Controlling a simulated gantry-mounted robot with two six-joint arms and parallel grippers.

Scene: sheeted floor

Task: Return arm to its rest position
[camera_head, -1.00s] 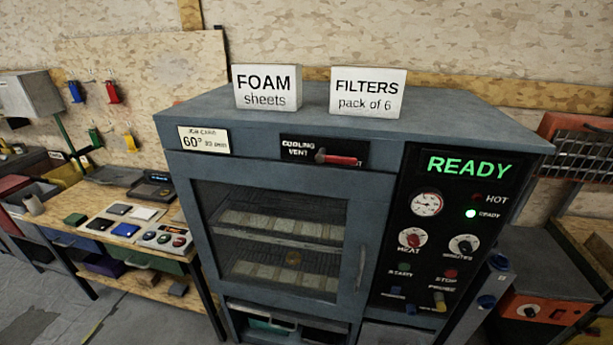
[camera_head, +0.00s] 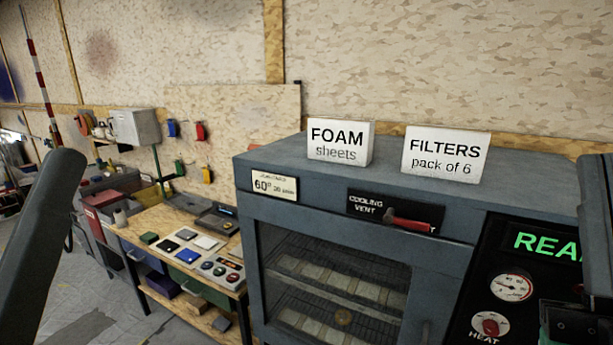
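A dark link of my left arm slants up at the left edge. My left gripper is outside the picture. Dark parts of my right arm stand at the right edge, in front of the cabinet's control panel (camera_head: 490,262). No fingers of my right gripper can be made out. The grey-blue oven cabinet (camera_head: 262,222) stands at the centre right with its glass door (camera_head: 335,285) closed and pale items on racks inside. Both visible arm parts appear clear of the cabinet, though the right one hides part of the panel and its sign.
A FOAM box (camera_head: 340,142) and a FILTERS box (camera_head: 445,156) stand on the cabinet top. A red-handled cooling vent lever (camera_head: 408,222) sits on its front. A wooden workbench (camera_head: 160,222) with small trays and devices stands left. Open floor (camera_head: 100,315) lies before it.

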